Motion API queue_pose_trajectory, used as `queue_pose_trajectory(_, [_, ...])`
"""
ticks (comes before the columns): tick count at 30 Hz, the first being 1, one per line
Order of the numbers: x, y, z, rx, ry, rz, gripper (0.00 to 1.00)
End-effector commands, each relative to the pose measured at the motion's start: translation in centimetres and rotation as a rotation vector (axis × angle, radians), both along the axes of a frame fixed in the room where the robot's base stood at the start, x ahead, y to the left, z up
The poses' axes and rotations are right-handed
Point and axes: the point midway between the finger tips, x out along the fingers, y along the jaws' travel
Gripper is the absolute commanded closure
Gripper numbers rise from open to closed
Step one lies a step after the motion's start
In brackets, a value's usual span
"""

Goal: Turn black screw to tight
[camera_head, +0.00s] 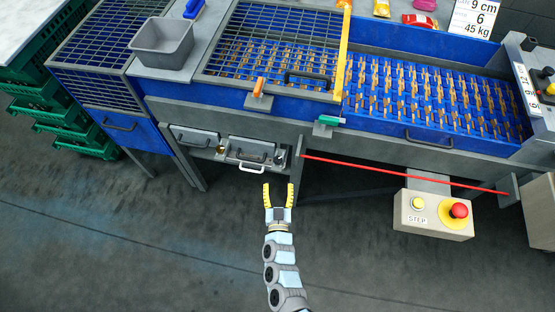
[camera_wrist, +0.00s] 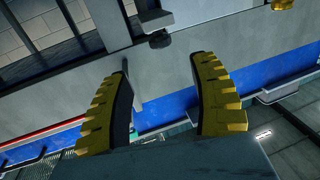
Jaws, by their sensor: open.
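My gripper (camera_head: 278,187) is open and empty below the front edge of the blue machine, in front of the drawer area. In the wrist view its two yellow ribbed fingers (camera_wrist: 162,68) stand wide apart. A small black round knob (camera_wrist: 160,40), which looks like the black screw, sits on the grey frame just beyond the fingertips and between them in the picture. It appears apart from the fingers. I cannot tell how tight it is. I cannot make it out in the head view.
A small drawer with a pale handle (camera_head: 245,167) is left of my gripper. A red bar (camera_head: 405,173) crosses at the right, above a control box (camera_head: 432,214) with yellow and red buttons. A brass-coloured knob (camera_wrist: 283,4) shows at the wrist view's top right. The floor is clear.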

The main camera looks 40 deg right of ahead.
Motion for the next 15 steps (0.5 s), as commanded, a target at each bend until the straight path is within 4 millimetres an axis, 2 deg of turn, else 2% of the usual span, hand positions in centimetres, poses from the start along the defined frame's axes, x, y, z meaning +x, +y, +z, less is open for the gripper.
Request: queue_pose_trajectory(15, [5.6,-5.0,-0.1,0.000,-0.001,0.002,0.39])
